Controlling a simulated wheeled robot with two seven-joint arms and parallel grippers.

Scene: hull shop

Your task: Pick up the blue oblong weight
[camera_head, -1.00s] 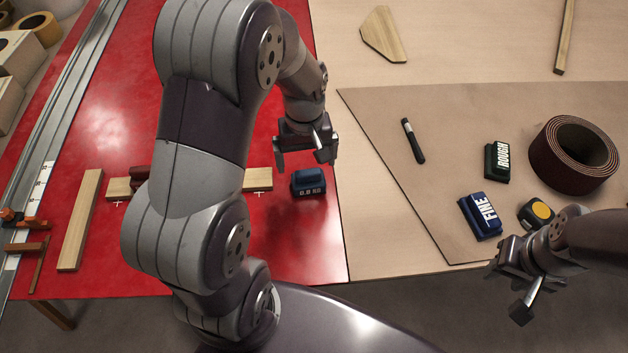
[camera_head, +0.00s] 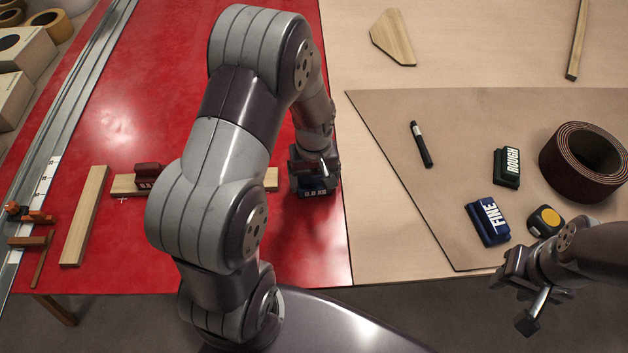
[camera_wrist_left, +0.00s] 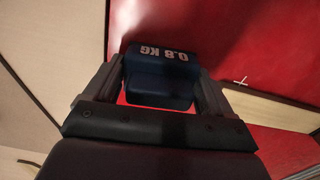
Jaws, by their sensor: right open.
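The blue oblong weight (camera_head: 317,189), marked 0.8 KG, sits on the red tabletop near its right edge. My left gripper (camera_head: 315,175) is down over it and hides most of it in the head view. In the left wrist view the weight (camera_wrist_left: 160,62) lies between the two fingers (camera_wrist_left: 158,92), one on each side of its raised handle. Slivers of red show beside the handle, so the fingers look open around it. My right gripper (camera_head: 520,295) is open and empty at the lower right, off the table's front edge.
A wooden strip (camera_head: 271,179) lies just left of the blue weight, with a dark red weight (camera_head: 149,176) on it. Another wooden bar (camera_head: 86,215) lies further left. Sanding blocks (camera_head: 488,221) and a coiled roll (camera_head: 565,180) are on the right mat.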

